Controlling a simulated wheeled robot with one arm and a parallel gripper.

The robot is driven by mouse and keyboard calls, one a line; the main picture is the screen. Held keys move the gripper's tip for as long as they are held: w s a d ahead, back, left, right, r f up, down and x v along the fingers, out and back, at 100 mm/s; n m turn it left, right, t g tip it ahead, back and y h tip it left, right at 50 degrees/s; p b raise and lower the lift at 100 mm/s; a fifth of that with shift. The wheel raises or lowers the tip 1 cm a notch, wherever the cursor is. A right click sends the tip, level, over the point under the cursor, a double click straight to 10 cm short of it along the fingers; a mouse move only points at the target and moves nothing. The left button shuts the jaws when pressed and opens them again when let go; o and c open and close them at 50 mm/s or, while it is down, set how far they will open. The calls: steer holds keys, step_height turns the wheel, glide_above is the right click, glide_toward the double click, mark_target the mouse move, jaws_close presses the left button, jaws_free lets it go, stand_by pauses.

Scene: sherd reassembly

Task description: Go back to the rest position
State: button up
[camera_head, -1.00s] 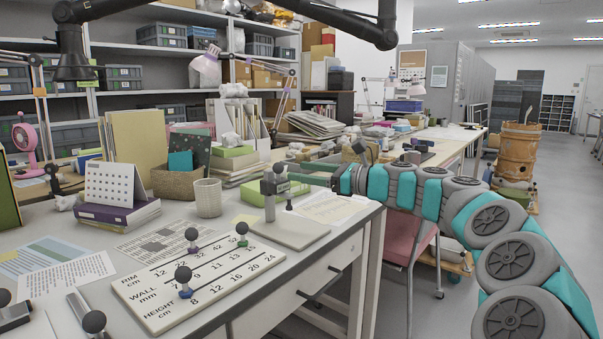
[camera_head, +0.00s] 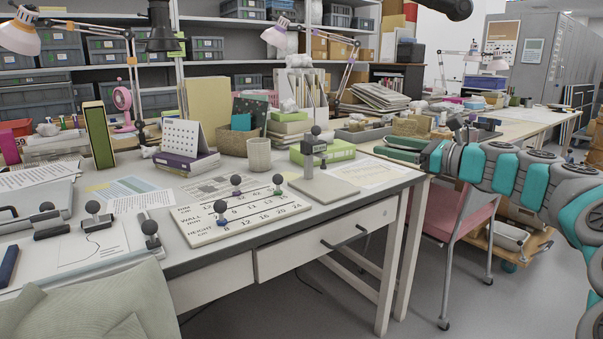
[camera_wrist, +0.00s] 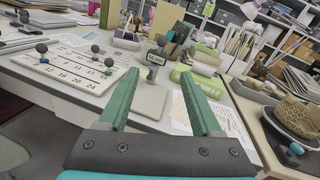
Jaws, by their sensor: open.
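My gripper (camera_head: 398,149) is at the right end of the desk in the head view, with its green fingers pointing left towards a grey block on a post (camera_head: 314,148). The post stands upright on a square pale plate (camera_head: 325,191). In the wrist view my gripper (camera_wrist: 158,80) is open, its two fingers spread with nothing held between them. The block and its plate (camera_wrist: 152,102) lie beyond and between the fingers, apart from them. A white scale board (camera_head: 245,218) with several ball-topped pegs lies left of the plate.
A green box (camera_head: 335,152) is behind the post. A pink chair (camera_head: 450,215) is below my arm. Open floor shows in front of the desk.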

steer(key=s+a+f+n+g, duration=0.25)
steer(key=s+a+n, duration=0.2)
steer(key=a, duration=0.35)
steer(key=s+a+f+n+g, duration=0.2)
steer(key=s+a+n+g, duration=0.15)
steer(key=s+a, duration=0.3)
steer(key=s+a+f+n+g+h, duration=0.2)
steer(key=s+a+f+n, duration=0.15)
steer(key=s+f, duration=0.2)
steer(key=s+a+f+n+g+h, duration=0.2)
steer(key=s+f+n, duration=0.2)
steer(key=s, duration=0.3)
steer(key=s+d+f+n+g+h, duration=0.1)
steer(key=s+d+f+n+h, duration=0.2)
steer(key=s, duration=0.5)
steer(key=s+d+f+n+g+h, duration=0.1)
steer(key=s+d+f+n+h, duration=0.1)
steer(key=s+d+f, duration=0.4)
steer(key=s+d+f+n+g+h, duration=0.1)
steer(key=s+d+f+n+h, duration=0.2)
steer(key=s+f, duration=0.5)
steer(key=s+d+h, duration=0.1)
steer(key=s+d, duration=0.1)
steer(key=s, duration=0.1)
steer(key=shift+s+f+n+g+p, duration=0.2)
steer(key=shift+n+g+p, duration=0.1)
steer(key=shift+n+g, duration=0.1)
